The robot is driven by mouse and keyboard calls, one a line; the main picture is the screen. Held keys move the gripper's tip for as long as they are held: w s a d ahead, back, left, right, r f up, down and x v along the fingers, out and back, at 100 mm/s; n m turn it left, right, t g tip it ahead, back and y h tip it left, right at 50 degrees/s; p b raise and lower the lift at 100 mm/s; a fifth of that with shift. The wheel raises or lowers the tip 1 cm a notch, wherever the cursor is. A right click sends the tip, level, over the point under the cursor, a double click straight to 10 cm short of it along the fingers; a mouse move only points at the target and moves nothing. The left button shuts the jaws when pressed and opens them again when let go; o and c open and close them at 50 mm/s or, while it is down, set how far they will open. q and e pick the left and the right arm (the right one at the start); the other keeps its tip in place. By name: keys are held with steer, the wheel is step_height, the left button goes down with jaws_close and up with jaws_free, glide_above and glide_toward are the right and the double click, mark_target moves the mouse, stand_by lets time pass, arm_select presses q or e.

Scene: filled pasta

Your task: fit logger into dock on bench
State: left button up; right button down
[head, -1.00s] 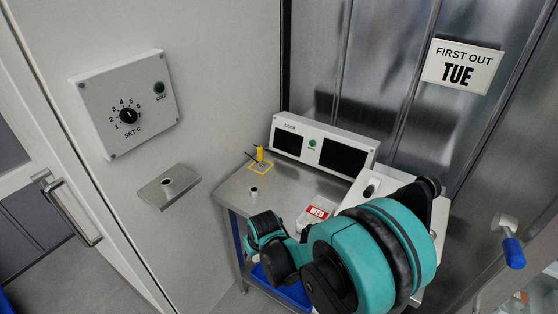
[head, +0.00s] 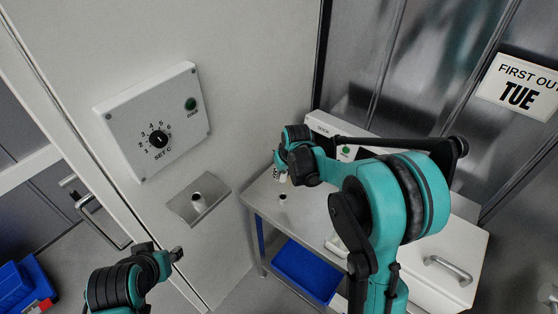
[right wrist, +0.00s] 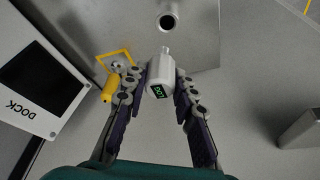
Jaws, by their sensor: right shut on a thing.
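My right gripper (right wrist: 165,88) is shut on the logger (right wrist: 161,78), a small white body with a lit green display and a narrow nub at its far end. In the head view my right gripper (head: 281,176) is over the back left of the steel bench (head: 262,196), and the logger is mostly hidden there. The dock on the bench, a short round socket with a dark hole (right wrist: 169,21), is ahead of the nub and apart from it in the wrist view. The socket also shows in the head view (head: 283,197). My left gripper (head: 177,254) is low at left; its jaws are unclear.
The panel marked DOCK (right wrist: 42,84) is also close. A blue bin (head: 303,270) is under the bench.

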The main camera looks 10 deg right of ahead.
mark_target(284, 182)
steer(key=shift+s+r, duration=0.3)
steer(key=shift+s, duration=0.2)
steer(key=shift+w+f, duration=0.25)
steer(key=shift+f, duration=0.05)
steer(key=shift+s+f+b, duration=0.1)
steer(key=shift+f+b, duration=0.35)
steer(key=shift+b, duration=0.25)
arm_select(q)
steer(key=shift+s+f+b, duration=0.2)
steer(key=shift+f+b, duration=0.7)
steer(key=shift+f, duration=0.3)
steer(key=shift+s+f+b, duration=0.15)
steer(key=shift+f+b, duration=0.7)
steer(key=shift+f, duration=0.35)
arm_select(e)
steer(key=shift+f, duration=2.25)
arm_select(q)
steer(key=shift+f, duration=0.2)
steer(key=shift+f+b, duration=1.55)
steer(key=shift+b, duration=0.25)
arm_select(e)
steer(key=shift+f, duration=1.75)
steer(key=c, duration=0.9)
jaws_free()
